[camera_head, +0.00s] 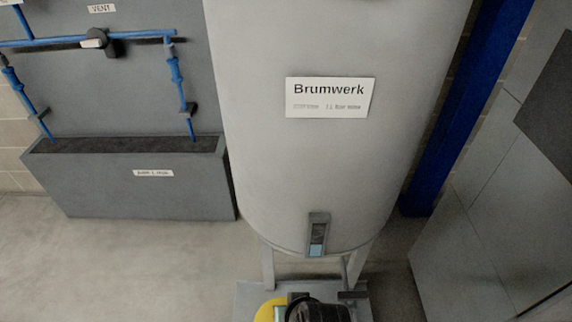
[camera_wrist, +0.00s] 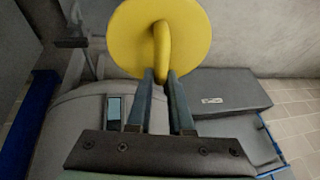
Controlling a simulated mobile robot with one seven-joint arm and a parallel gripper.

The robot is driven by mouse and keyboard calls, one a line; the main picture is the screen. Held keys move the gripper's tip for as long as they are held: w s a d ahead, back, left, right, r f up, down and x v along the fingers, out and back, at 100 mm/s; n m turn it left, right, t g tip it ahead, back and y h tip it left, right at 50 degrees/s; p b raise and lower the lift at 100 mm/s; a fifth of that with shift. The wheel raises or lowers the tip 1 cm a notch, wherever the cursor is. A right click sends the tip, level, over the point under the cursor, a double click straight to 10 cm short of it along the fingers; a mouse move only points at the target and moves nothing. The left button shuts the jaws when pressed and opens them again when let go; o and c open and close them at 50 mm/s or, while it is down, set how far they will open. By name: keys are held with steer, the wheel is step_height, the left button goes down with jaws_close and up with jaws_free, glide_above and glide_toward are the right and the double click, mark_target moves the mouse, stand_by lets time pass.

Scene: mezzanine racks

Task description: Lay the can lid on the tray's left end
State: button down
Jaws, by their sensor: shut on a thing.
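The can lid (camera_wrist: 135,35) is a round yellow disc with a raised yellow loop handle in the wrist view. My gripper (camera_wrist: 160,76) is shut on this handle, one finger on each side, and the disc sits just past the fingertips. In the head view only part of the yellow lid (camera_head: 266,311) shows at the bottom edge, beside the dark end of my arm, which hides the rest. I cannot make out the tray in either view.
A large pale tank (camera_head: 335,170) labelled Brumwerk stands on legs ahead, over a grey base plate (camera_head: 246,296). A grey trough (camera_head: 140,185) with blue pipes is at left. A blue post (camera_head: 465,110) and grey panels (camera_head: 490,240) are at right. The floor at lower left is clear.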

step_height(320, 180, up, 11)
steer(key=s+p, duration=0.2)
steer(key=p, duration=0.8)
steer(key=shift+s, duration=0.25)
